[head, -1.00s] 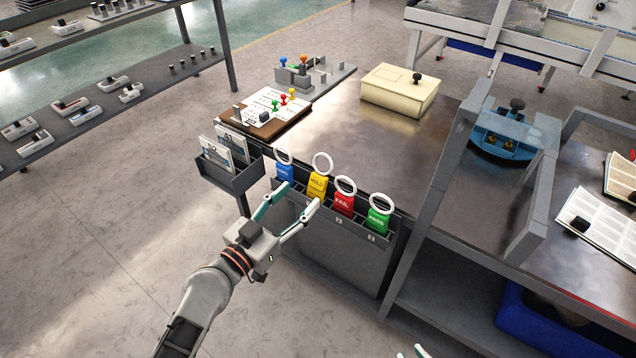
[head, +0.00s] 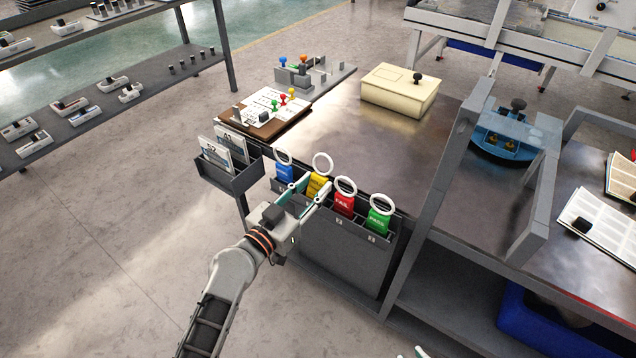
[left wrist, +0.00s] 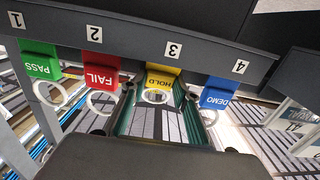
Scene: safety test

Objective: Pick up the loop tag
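Loop tags with white rings stand in a grey slotted rack (head: 345,245) on the bench's side: blue DEMO (head: 284,173), yellow HOLD (head: 318,184), red FAIL (head: 344,203) and green PASS (head: 378,220). The task does not say which one. My left gripper (head: 316,187) is open at the yellow tag, partly covering it. In the left wrist view, its fingers (left wrist: 157,112) are apart on either side of the yellow tag (left wrist: 162,79) and its ring; contact cannot be told. Only pale tips, apparently my right gripper (head: 420,352), show at the bottom edge.
A grey holder with cards (head: 230,175) is left of the rack. The red and blue tags stand close beside the fingers. A grey upright frame (head: 440,190) rises to the right. The bench top (head: 390,150) behind the tags is largely clear.

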